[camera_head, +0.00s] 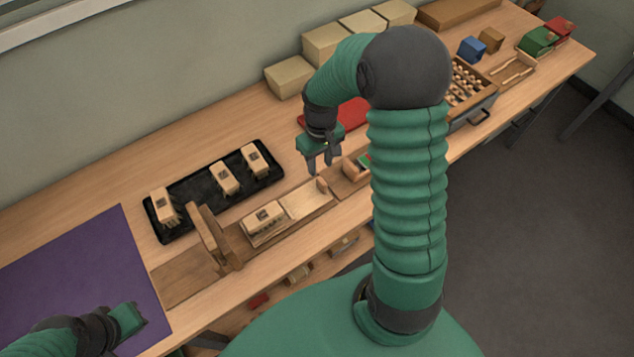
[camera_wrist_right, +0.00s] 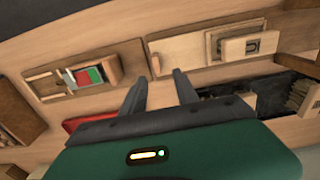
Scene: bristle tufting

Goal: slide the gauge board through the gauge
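The gauge (camera_head: 208,237) is a brown wooden arch standing across a long wooden base. On the base, to the right of the arch, lies the pale gauge board (camera_head: 307,200), with a block with a dark mark (camera_head: 264,223) near its arch end and a small upright peg (camera_head: 321,185) at its other end. The gauge board also shows in the right wrist view (camera_wrist_right: 188,52). My right gripper (camera_head: 325,168) is above and behind the peg end, fingers apart and empty; its fingers also show in the wrist view (camera_wrist_right: 160,84). My left gripper (camera_head: 130,318) is at lower left; its fingers are unclear.
A black tray (camera_head: 198,195) with several bristle blocks lies behind the gauge. A purple mat (camera_head: 75,265) covers the table's left. A small wooden tray with red and green pieces (camera_wrist_right: 85,77) sits beyond the peg end. Pale boxes (camera_head: 326,43) line the wall.

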